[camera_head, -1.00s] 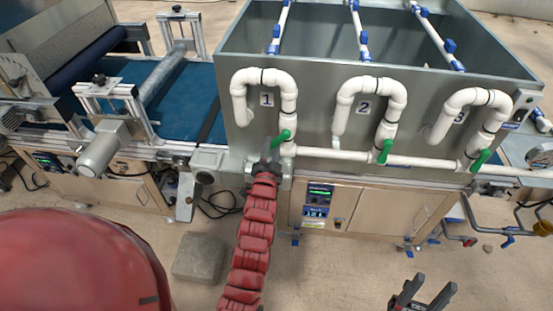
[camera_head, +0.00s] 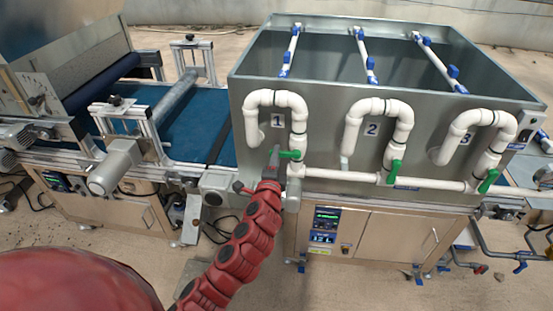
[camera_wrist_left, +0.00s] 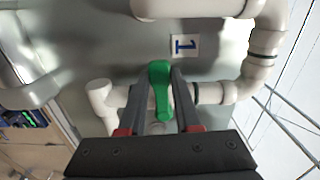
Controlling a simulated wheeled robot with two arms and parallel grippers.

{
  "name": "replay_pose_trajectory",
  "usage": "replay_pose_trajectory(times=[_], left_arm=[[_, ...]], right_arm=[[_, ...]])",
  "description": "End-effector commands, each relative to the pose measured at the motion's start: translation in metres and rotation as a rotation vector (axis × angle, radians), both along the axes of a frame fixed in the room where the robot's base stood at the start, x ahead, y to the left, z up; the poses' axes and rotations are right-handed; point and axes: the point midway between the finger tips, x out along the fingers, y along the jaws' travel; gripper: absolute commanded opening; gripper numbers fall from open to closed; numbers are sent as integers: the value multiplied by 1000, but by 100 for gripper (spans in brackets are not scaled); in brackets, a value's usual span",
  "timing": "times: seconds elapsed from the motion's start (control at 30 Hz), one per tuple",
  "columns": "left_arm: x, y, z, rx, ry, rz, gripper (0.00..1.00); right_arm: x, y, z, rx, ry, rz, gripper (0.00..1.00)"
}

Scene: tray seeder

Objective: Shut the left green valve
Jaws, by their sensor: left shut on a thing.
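The left green valve (camera_head: 291,155) is on the white pipe below the "1" label, and its handle lies roughly sideways across the pipe. In the left wrist view, the green handle (camera_wrist_left: 160,92) is between the two dark fingers. My left gripper (camera_head: 277,157) is shut on this handle; it also shows in the left wrist view (camera_wrist_left: 166,90). The gripper partly hides the handle in the head view. My right gripper is not in view.
The middle green valve (camera_head: 394,172) and right green valve (camera_head: 488,181) have tilted, steeper handles. A white horizontal pipe (camera_head: 340,176) runs along the grey tank (camera_head: 330,110). A blue conveyor belt (camera_head: 200,130) lies to the left.

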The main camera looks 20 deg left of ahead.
Motion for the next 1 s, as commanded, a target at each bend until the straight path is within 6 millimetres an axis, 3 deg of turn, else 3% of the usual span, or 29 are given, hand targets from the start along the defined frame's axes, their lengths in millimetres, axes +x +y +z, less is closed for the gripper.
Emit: replay_pose_trajectory(times=[0.67,0.7,0.83,1.0], left_arm=[[0,-1,5,60,12,-3,0],[0,-1,5,60,12,-3,37],[0,-1,5,59,14,-2,61],[0,-1,4,57,14,-2,62]], right_arm=[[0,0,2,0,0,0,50],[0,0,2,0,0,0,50],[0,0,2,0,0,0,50],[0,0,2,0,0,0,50]])
